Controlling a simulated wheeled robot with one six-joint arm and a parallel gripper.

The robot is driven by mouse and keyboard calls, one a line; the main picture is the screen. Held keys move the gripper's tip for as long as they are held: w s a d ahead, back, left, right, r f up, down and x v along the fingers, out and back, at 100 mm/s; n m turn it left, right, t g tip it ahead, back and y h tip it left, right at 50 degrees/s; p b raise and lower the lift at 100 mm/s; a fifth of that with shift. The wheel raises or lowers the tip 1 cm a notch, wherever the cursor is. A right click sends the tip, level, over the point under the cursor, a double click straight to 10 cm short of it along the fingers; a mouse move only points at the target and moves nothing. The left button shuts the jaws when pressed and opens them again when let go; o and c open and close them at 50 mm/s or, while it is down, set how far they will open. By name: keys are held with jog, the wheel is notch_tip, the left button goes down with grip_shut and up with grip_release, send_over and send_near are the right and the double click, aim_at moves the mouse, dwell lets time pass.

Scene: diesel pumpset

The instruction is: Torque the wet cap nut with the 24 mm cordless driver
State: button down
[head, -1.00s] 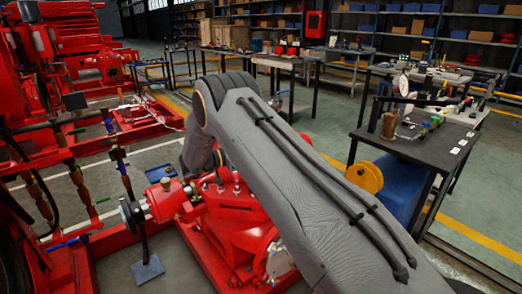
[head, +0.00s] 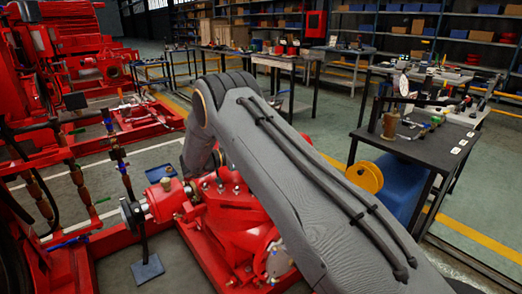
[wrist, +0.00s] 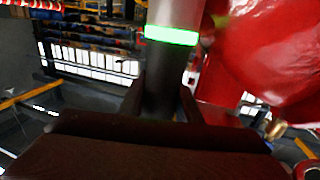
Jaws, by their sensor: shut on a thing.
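In the wrist view my gripper (wrist: 160,105) is shut on a dark cylindrical tool with a glowing green band, which looks like the cordless driver (wrist: 172,75). The tool's far end runs out of the top of the picture. A red rounded casing (wrist: 280,50) fills the right of the wrist view, close beside the tool. In the head view my arm covers my gripper and the tool, and the red pump (head: 225,215) shows below and behind the arm. I cannot make out the wet cap nut in either view.
A dark bench (head: 425,145) with tools and fittings stands at the right, with a yellow reel (head: 364,177) and a blue drum (head: 400,185) by it. Red pumpsets and pipework (head: 60,150) fill the left.

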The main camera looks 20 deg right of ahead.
notch_tip(320, 180, up, 7)
jog(key=p, duration=0.2)
dwell(0.8)
